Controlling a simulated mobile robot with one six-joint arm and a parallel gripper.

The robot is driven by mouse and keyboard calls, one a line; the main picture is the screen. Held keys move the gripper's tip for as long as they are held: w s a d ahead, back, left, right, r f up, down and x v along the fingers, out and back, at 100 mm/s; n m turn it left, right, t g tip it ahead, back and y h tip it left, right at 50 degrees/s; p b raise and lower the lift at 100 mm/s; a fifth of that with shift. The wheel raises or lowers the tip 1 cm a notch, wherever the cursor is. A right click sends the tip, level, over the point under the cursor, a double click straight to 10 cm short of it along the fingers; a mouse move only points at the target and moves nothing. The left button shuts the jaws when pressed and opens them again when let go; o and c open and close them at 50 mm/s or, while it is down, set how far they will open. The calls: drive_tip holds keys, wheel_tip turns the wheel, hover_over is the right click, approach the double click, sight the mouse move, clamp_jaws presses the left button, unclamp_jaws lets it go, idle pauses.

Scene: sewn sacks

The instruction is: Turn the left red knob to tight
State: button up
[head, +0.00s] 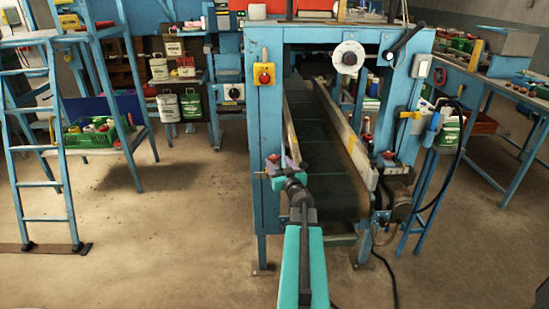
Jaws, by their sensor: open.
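A round red knob (264,77) sits on a yellow plate on the left blue post of the conveyor frame, high up. A smaller red part (388,155) shows low on the right post; I cannot tell if it is a knob. My gripper (274,166) is open, in front of the lower left post at the conveyor's near left corner, well below the red knob on the yellow plate. Small purple and reddish bits show around its fingers; I cannot tell whether they belong to a knob there. My gripper and wrist hide part of that corner.
The conveyor belt (325,170) runs back between side rails inside the blue frame. A blue stepladder (40,140) stands at the left, near a shelf with a green crate (90,132). A workbench (510,90) stands at the right. The floor at front left is clear.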

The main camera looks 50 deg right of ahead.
sight(276, 159)
drive_tip(key=shift+x, duration=2.4)
drive_tip(key=c, duration=0.8)
